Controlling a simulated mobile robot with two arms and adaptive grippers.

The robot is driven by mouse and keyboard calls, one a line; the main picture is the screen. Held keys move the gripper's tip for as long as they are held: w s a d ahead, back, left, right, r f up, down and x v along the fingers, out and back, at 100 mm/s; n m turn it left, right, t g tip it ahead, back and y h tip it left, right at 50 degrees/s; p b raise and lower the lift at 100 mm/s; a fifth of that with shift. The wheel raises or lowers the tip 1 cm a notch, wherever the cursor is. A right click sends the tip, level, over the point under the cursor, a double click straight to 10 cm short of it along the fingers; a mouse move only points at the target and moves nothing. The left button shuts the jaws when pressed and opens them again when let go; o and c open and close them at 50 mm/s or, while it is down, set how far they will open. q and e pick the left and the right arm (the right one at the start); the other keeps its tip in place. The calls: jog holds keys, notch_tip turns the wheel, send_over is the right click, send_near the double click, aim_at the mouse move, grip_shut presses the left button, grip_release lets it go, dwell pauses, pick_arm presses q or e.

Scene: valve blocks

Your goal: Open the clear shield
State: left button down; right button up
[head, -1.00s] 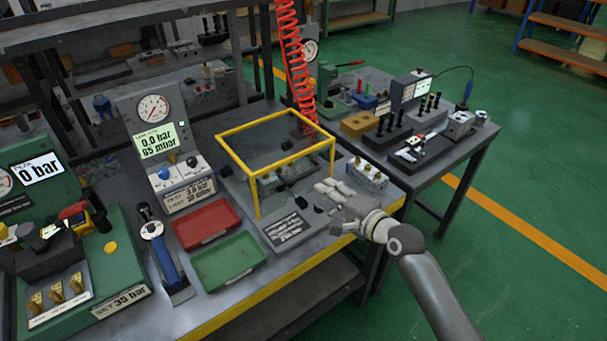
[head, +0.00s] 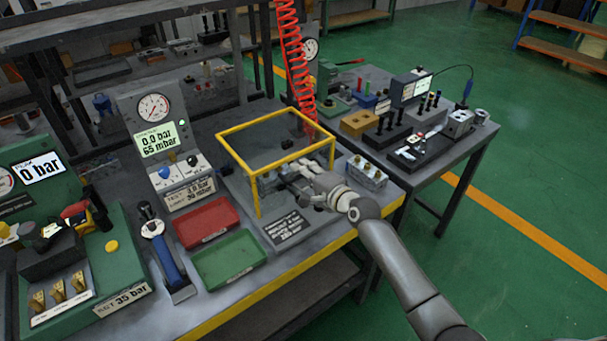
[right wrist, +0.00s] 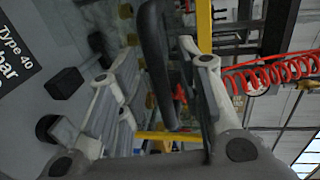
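The clear shield (head: 262,142) is a see-through box with a yellow frame, standing over a fixture on the bench. It looks lowered. My right gripper (head: 296,185) is at its front side, towards the right front corner. In the right wrist view a dark handle-like bar (right wrist: 157,65) shows between the spread fingers of my right gripper (right wrist: 160,48). The fingers look open, and I cannot tell whether either touches the bar. Yellow frame bars (right wrist: 204,28) of the shield show beyond. My left gripper is out of view.
A red tray (head: 206,222) and a green tray (head: 229,257) lie left of the shield. A dark label plate (head: 287,227) lies in front. A valve block (head: 367,173) stands to the right. A red coiled hose (head: 291,60) hangs behind.

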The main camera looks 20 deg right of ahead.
grip_shut()
jog(key=shift+r, duration=0.1)
dwell(0.3)
